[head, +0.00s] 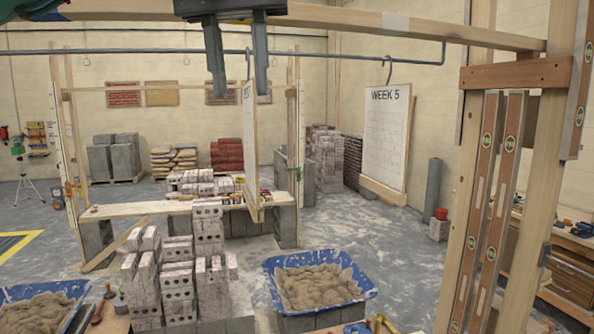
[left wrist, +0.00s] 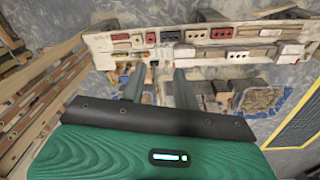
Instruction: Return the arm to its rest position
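My left gripper (head: 239,94) hangs down from the top edge of the head view. Its two grey fingers are apart with nothing held between them. In the left wrist view the open fingers (left wrist: 160,86) point away from the green housing, over a plank and loose bricks. A metal rail (head: 150,51) passes by the gripper in the head view; I cannot tell whether they touch. A hanging board (head: 250,150) shows below the fingers, seen nearly edge-on. A second board marked WEEK 5 (head: 386,135) hangs farther right. My right gripper is not in view.
A blue tub of mortar (head: 364,286) stands at the front centre, another (head: 84,288) at the lower left. Stacked bricks (head: 178,280) stand between them. A wooden post (head: 517,220) with spirit levels (head: 478,200) rises on the right. A wooden beam (head: 330,17) crosses the top.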

